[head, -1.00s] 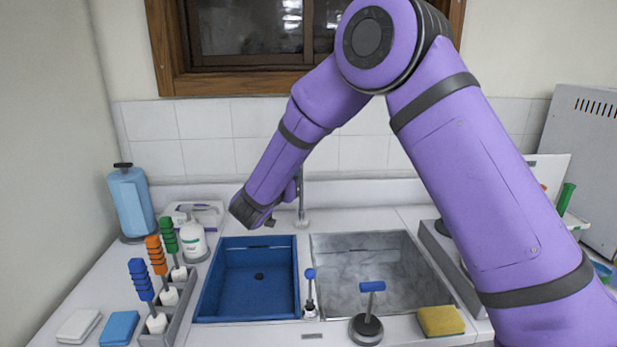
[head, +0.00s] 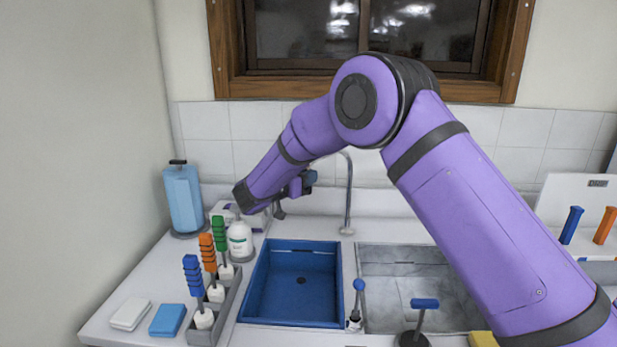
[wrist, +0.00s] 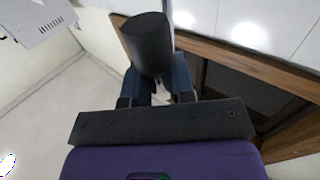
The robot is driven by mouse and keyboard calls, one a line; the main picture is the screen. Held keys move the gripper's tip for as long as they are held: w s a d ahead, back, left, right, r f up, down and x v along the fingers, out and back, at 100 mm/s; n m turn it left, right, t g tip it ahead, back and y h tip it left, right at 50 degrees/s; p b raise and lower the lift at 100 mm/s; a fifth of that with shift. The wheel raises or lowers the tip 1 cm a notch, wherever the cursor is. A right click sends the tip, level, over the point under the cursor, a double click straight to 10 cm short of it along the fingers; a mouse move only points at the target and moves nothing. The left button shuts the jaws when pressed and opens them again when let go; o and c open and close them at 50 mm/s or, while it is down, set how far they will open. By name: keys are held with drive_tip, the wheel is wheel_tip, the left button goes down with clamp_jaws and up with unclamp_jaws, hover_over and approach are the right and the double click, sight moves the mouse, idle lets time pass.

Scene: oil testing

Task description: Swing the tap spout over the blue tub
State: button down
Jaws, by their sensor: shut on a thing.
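The tap (head: 348,195) rises behind the sink, at the gap between the two basins. Its spout arches left toward my gripper (head: 308,182), which is partly hidden behind my wrist. In the wrist view my gripper (wrist: 158,88) is shut, with a dark cylindrical piece, apparently the spout's end (wrist: 146,42), at its fingers. In the head view a dark tip hangs below my wrist, above and behind the back rim of the blue tub. The blue tub (head: 262,308) sits in the left basin and looks empty. Exact contact with the spout is hard to see.
A grey metal basin (head: 385,290) lies right of the tub. A white soap bottle (head: 240,240) and a rack of coloured-handled brushes (head: 230,305) stand left of it. A blue-topped brush (head: 357,300) stands at the tub's front right corner. A window is behind.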

drive_tip(key=shift+f, duration=0.15)
drive_tip(key=c, duration=1)
unclamp_jaws()
drive_tip(key=shift+w+a, duration=0.1)
drive_tip(key=shift+w, duration=0.05)
drive_tip(key=v, duration=1.1)
